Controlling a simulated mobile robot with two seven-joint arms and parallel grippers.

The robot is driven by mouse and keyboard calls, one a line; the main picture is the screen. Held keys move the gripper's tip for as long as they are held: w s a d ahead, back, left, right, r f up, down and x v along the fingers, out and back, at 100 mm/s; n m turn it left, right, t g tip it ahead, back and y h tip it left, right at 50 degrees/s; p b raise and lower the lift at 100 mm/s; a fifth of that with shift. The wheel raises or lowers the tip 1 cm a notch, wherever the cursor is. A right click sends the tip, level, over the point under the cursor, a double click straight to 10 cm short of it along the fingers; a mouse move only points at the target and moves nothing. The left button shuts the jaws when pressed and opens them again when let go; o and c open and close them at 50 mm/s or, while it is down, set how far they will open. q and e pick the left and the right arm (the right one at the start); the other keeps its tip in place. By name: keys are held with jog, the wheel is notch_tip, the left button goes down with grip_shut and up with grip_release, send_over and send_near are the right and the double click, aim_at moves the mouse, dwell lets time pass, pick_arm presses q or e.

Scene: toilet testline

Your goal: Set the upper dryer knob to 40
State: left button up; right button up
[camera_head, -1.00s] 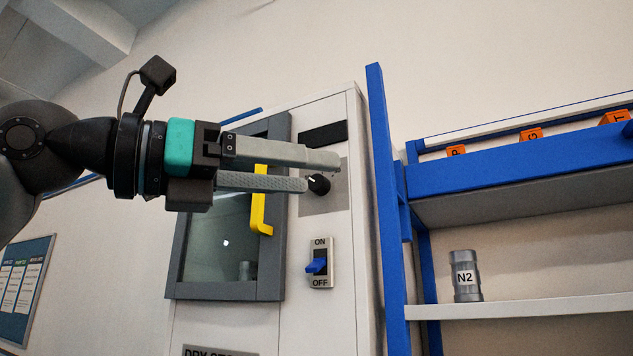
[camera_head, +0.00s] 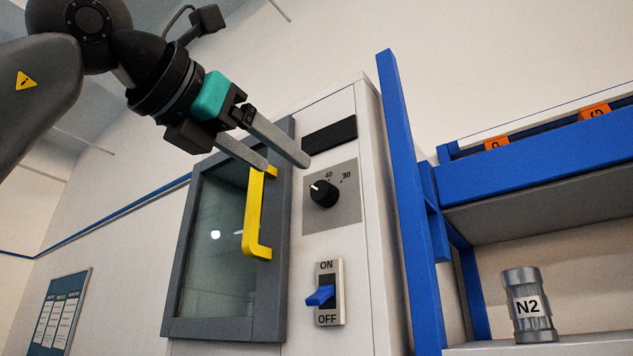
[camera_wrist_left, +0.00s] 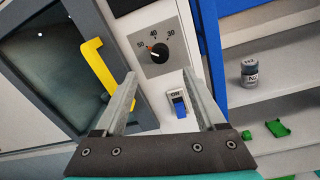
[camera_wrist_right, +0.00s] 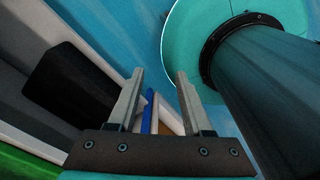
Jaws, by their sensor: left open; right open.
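The upper dryer knob (camera_head: 323,193) is black and round, on a grey plate (camera_head: 346,212) with marks 40 and 30 readable in the head view. In the left wrist view the knob (camera_wrist_left: 158,53) shows marks 50, 40 and 30, and its white pointer points up-left, near the 50 side of 40. My left gripper (camera_head: 288,168) is open and empty, up and left of the knob and apart from it, in front of the yellow door handle. My right gripper (camera_wrist_right: 158,80) is open and shows only in its own wrist view.
The yellow handle (camera_head: 254,215) sits on the grey-framed dryer door. Below the knob is an ON/OFF switch (camera_head: 324,295) with a blue lever. A blue post (camera_head: 399,160) and a shelf with a grey N2 canister (camera_head: 527,305) stand to the right.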

aim_at(319, 189)
pick_arm(q)
jog(key=p+x, duration=0.2)
jog(key=x, duration=0.7)
jog(key=shift+w+d, duration=0.2)
jog(key=shift+w, duration=0.1)
pick_arm(e)
jog(key=shift+w+d+r, duration=0.15)
jog(key=shift+w+r, duration=0.2)
jog(key=shift+r, duration=0.25)
jog(key=shift+w+d+r, duration=0.1)
jog(key=shift+w+r, duration=0.2)
jog(key=shift+r, duration=0.25)
pick_arm(q)
jog(key=shift+c, duration=0.3)
grip_shut()
